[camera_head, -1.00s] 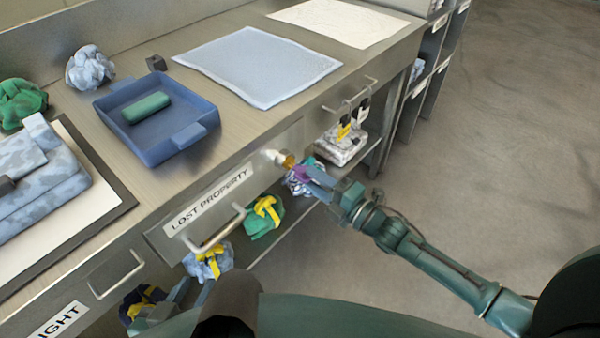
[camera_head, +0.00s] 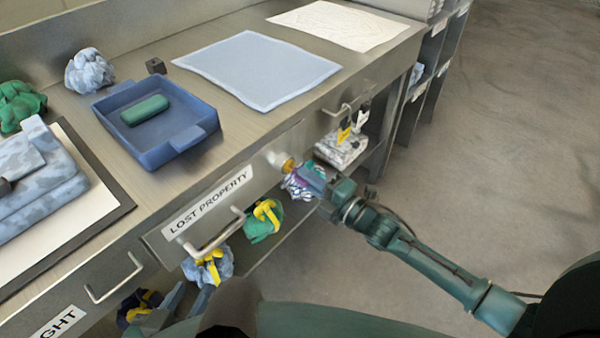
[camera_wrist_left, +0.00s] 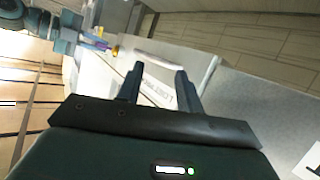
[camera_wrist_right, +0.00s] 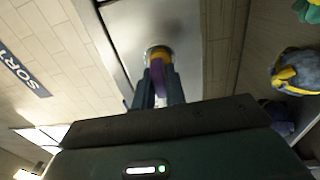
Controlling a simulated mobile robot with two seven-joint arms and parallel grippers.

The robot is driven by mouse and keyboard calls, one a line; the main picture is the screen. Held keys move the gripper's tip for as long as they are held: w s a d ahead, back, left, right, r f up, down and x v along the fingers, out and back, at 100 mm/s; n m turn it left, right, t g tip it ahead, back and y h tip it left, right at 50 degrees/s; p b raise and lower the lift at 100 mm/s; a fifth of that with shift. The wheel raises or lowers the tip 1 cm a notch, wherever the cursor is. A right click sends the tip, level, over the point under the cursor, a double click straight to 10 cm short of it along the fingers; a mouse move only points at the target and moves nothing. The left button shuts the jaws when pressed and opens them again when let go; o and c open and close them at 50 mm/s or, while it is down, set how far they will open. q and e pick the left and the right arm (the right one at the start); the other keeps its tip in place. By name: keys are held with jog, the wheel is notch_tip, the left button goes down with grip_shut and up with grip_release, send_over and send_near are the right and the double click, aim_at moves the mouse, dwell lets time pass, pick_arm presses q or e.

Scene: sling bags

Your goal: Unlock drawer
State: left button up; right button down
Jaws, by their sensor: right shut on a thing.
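The drawer labelled LOST PROPERTY (camera_head: 200,205) is closed, with a bar handle (camera_head: 215,237) on its front. A round lock with a brass centre (camera_head: 288,165) is at the drawer's right end; it also shows in the right wrist view (camera_wrist_right: 158,50). My right gripper (camera_head: 315,180) is shut on a purple key (camera_wrist_right: 157,78), which points at the lock and meets the brass centre in that view. How deep the key sits is hidden. My left gripper (camera_wrist_left: 158,78) is open and empty, with the handle (camera_wrist_left: 158,60) ahead of its fingers.
A blue tray (camera_head: 205,130) with a green item (camera_head: 146,109) stands on the counter, near a pale blue mat (camera_head: 258,68). Wrapped bundles, such as a green one (camera_head: 262,222), lie on the shelf below. Open floor (camera_head: 500,150) is at right.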

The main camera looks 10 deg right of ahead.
jog(key=shift+r+m+p, duration=0.1)
jog(key=shift+m+p, duration=0.3)
jog(key=shift+m, duration=1.5)
jog(key=shift+m+p, duration=0.55)
jog(key=shift+m, duration=1.35)
jog(key=shift+m+p, duration=0.35)
jog(key=shift+m, duration=1.55)
